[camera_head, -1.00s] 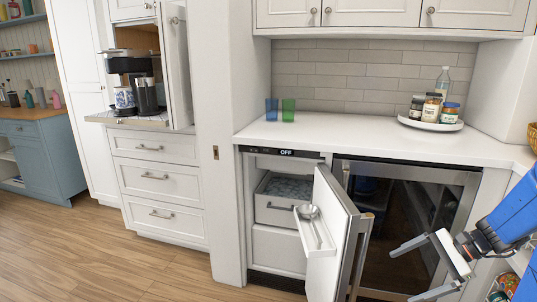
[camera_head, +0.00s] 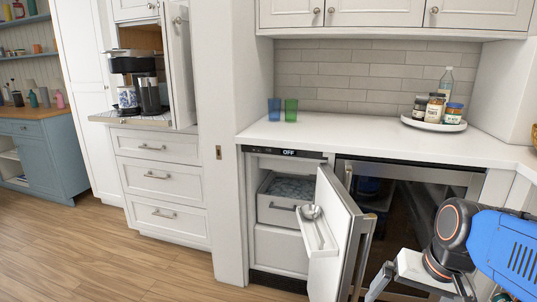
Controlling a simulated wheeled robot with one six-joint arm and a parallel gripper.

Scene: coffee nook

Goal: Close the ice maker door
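The ice maker door (camera_head: 345,216) stands open, swung out toward me from its hinge side by the wine cooler. Its white inner face carries a shelf (camera_head: 317,238) with a metal scoop (camera_head: 310,212), and a steel handle (camera_head: 365,255) runs along its outer side. The ice maker (camera_head: 278,235) shows its white interior with an ice bin (camera_head: 284,200). My gripper (camera_head: 420,291) is at the lower right, right of the door's outer side. Its fingers are spread apart and nothing shows between them; their tips run to the bottom edge of the picture.
A glass-fronted cooler (camera_head: 412,205) stands right of the ice maker, partly behind my arm. On the white counter (camera_head: 340,135) are a blue cup (camera_head: 274,109), a green cup (camera_head: 291,110) and a tray (camera_head: 434,124) with jars and a bottle. Open wooden floor (camera_head: 120,260) lies at the left.

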